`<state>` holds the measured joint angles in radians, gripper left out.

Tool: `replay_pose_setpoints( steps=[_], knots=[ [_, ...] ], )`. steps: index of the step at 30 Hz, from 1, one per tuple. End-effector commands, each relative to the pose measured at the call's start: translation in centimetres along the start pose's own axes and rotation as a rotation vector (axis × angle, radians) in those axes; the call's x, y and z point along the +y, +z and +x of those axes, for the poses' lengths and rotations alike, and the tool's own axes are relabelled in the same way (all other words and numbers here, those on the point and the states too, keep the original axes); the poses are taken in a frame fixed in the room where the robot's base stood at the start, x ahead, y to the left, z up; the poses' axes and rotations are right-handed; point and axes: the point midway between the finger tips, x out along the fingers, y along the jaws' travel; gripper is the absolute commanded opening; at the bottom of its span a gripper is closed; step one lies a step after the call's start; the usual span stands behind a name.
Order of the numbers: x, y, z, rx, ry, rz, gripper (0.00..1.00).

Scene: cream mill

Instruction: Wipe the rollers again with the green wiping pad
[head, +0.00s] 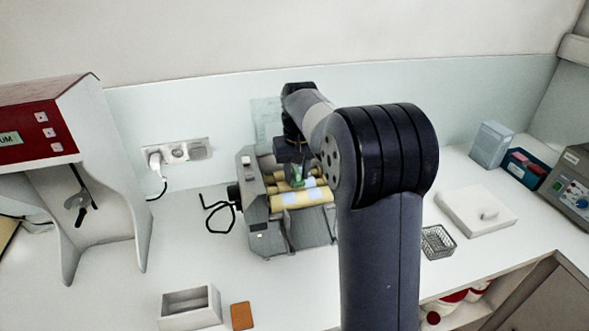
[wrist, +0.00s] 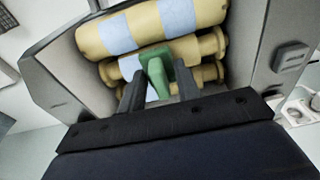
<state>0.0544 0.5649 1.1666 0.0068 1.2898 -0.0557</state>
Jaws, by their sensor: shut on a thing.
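The green wiping pad (wrist: 156,72) is held between the two fingers of my gripper (wrist: 160,85), which is shut on it. In the head view the pad (head: 297,177) shows small and green, at the rollers. The rollers (wrist: 122,33) are cream-yellow with pale blue-white patches and lie side by side in the grey mill. In the head view the front roller (head: 302,198) shows clearly; my arm covers the mill's right part. The pad is over the rollers; I cannot tell whether it touches them.
A white open box (head: 190,306) and a brown block (head: 242,316) lie in front. A wire basket (head: 437,241) and white slab (head: 477,209) are at right.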

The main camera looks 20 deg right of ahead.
Motion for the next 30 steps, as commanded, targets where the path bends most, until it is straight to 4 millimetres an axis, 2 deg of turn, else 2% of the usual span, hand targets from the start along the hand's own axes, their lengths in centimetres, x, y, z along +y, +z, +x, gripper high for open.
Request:
replay_pose_setpoints(
  steps=[3, 11, 19, 30],
  knots=[
    [0.0, 1.0, 0.0, 0.0, 0.0, 0.0, 0.07],
    [0.0, 2.0, -0.1, 0.0, 0.0, 0.0, 0.07],
    [0.0, 4.3, -0.3, -0.001, 0.0, 0.0, 0.07],
    [0.0, 4.6, -0.4, -0.004, 0.0, 0.0, 0.07]
  ],
)
